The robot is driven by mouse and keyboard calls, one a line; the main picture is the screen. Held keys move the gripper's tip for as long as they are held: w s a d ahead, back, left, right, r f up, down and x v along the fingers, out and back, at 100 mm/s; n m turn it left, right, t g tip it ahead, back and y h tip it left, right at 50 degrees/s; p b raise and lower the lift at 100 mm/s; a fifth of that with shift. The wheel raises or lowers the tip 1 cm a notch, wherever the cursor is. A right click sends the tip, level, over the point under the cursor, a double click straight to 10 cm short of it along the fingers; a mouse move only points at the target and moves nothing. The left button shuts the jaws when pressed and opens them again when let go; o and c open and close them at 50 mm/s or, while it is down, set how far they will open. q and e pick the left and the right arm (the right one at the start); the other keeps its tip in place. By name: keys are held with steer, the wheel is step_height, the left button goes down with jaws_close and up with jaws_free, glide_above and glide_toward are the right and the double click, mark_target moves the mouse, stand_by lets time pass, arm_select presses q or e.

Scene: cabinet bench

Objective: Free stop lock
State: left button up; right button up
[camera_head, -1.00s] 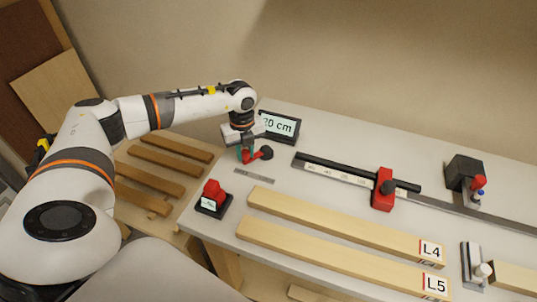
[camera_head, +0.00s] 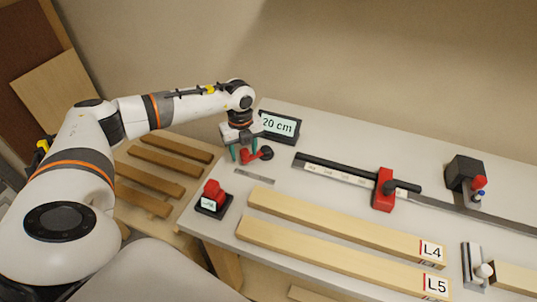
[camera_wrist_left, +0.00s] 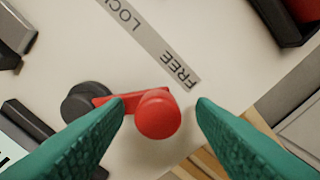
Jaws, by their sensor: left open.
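The lock lever has a red arm and round red knob (camera_head: 250,157) on a black pivot (camera_head: 266,153). In the left wrist view the knob (camera_wrist_left: 157,115) lies between the green fingers, nearer the FREE end of the label strip (camera_wrist_left: 160,50), and the pivot (camera_wrist_left: 85,103) is left of it. My left gripper (camera_head: 243,154) is open around the knob, with gaps to the fingers. The red stop (camera_head: 383,190) with a black knob sits on the rail. My right gripper is not in view.
A display reading "20 cm" (camera_head: 279,125) stands behind the lever. A red button on a black base (camera_head: 213,198) is in front. Boards L4 (camera_head: 340,224) and L5 (camera_head: 340,258) lie across the bench. A black block (camera_head: 463,171) stands at right.

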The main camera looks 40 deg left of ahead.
arm_select(q)
steer(key=shift+r+p, duration=3.35)
steer(key=shift+r, duration=1.2)
steer(key=shift+f, duration=0.1)
